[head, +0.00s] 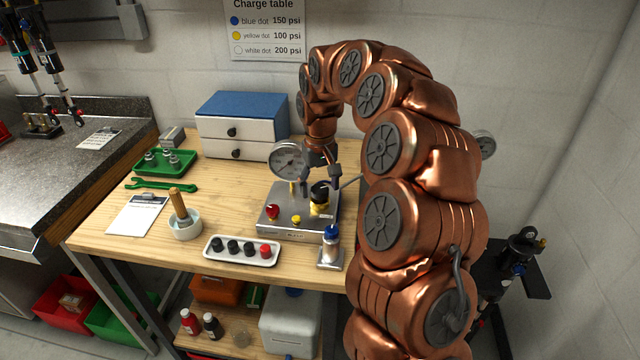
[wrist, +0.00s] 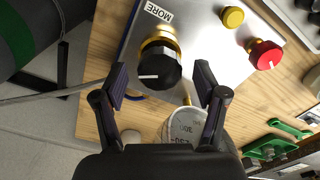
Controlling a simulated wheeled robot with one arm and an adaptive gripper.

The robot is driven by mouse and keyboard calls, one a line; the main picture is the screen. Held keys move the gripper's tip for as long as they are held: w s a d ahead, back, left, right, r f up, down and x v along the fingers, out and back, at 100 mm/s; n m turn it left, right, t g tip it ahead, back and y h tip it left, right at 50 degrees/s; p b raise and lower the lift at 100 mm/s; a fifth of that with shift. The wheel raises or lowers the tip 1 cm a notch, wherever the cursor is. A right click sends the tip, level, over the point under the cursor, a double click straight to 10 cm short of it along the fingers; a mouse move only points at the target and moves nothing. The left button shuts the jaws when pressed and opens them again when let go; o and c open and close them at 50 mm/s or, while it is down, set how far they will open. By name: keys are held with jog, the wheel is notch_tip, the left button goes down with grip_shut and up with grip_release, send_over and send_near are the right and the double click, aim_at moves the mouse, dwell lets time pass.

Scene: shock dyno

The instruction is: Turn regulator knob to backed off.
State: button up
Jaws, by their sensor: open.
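The regulator knob (head: 319,191) is black on a brass stem, on the metal panel (head: 290,231) on the wooden table. In the wrist view the black knob (wrist: 162,68) shows a white pointer line toward the picture's left. A "MORE" label (wrist: 158,12) is beside it on the panel. My gripper (head: 320,178) is open above the knob, pointing down. In the wrist view its fingers (wrist: 161,80) are apart, one on each side of the knob, with visible gaps. Nothing is held. Whether the fingertips are down at knob height is unclear.
A pressure gauge (head: 287,158) stands close by, and it also shows near the right finger in the wrist view (wrist: 187,127). A red knob (head: 272,212) and a yellow knob (head: 296,220) are on the panel.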

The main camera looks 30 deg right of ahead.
jog(key=c, duration=1.1)
jog(key=shift+c, duration=0.2)
jog(key=shift+n, duration=0.3)
jog(key=shift+f+n+b, duration=0.1)
jog(key=shift+n+b, duration=0.45)
jog(key=shift+n, duration=0.35)
jog(key=n, duration=0.3)
jog(key=shift+n+b, duration=0.3)
jog(key=shift+b, duration=0.05)
jog(key=n, duration=0.5)
jog(key=shift+s+n, duration=0.1)
jog(key=shift+n, duration=0.2)
